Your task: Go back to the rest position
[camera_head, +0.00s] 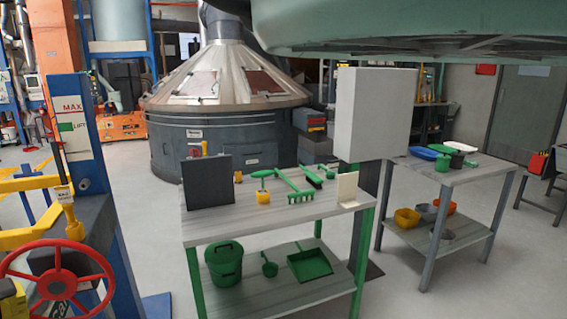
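My gripper and arm do not show clearly in the head camera view. The task names no object. A metal table (225,222) stands in the middle on green legs. On its top are a dark upright panel (208,182), a yellow cup (263,197), a green rake-like tool (300,196) and a small cream holder (347,188). On its lower shelf are a green bucket (223,265), a green scoop (269,266) and a green dustpan (309,264).
A blue post (68,95) and red handwheel (57,283) stand close on the left. A grey box (375,115) rises behind the table. A second table (455,178) with bowls is at right. A large grey-green body (420,30) overhangs the top. Floor (480,285) is clear front right.

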